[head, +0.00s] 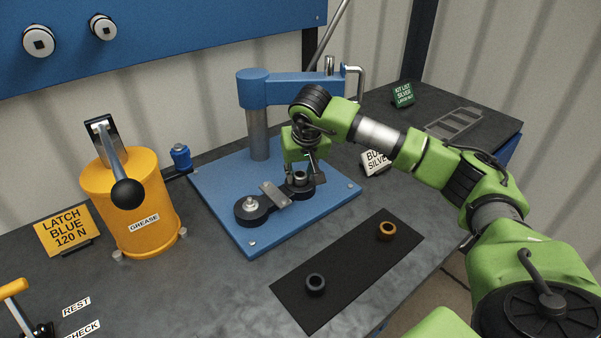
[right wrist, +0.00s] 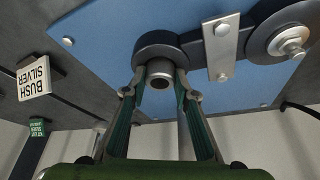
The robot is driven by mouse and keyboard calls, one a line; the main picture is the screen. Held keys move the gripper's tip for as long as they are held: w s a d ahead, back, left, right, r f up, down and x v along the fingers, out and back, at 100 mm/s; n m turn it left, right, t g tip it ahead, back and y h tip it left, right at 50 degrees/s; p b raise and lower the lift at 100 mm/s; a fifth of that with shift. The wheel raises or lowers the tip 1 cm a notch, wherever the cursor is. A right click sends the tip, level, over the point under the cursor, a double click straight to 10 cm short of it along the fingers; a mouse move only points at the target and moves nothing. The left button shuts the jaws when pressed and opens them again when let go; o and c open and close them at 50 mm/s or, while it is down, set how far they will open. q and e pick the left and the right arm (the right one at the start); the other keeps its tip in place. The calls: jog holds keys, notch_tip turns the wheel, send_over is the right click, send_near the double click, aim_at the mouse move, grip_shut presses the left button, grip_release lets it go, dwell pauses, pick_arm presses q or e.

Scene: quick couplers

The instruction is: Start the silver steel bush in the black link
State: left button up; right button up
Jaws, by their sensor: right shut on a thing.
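The black link (head: 252,208) lies on the blue press plate, with a pin through its near-left eye and a silver clamp bar across its middle. Its other eye shows in the right wrist view (right wrist: 153,47). My right gripper (head: 301,170) points down over that eye. Its two fingers are shut on the silver steel bush (right wrist: 160,73). The bush (head: 300,178) stands about upright at the mouth of the eye. Whether its lower end is inside the bore or just on the rim I cannot tell. My left gripper is not in view.
The blue press arm (head: 290,87) and its column (head: 258,135) stand just behind my right gripper. A black mat (head: 345,275) in front holds a dark bush (head: 315,284) and a bronze bush (head: 386,231). A yellow grease pot (head: 130,205) stands left.

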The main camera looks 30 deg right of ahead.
jog(key=o, duration=1)
jog(key=shift+f, duration=0.15)
jog(key=v, duration=1.2)
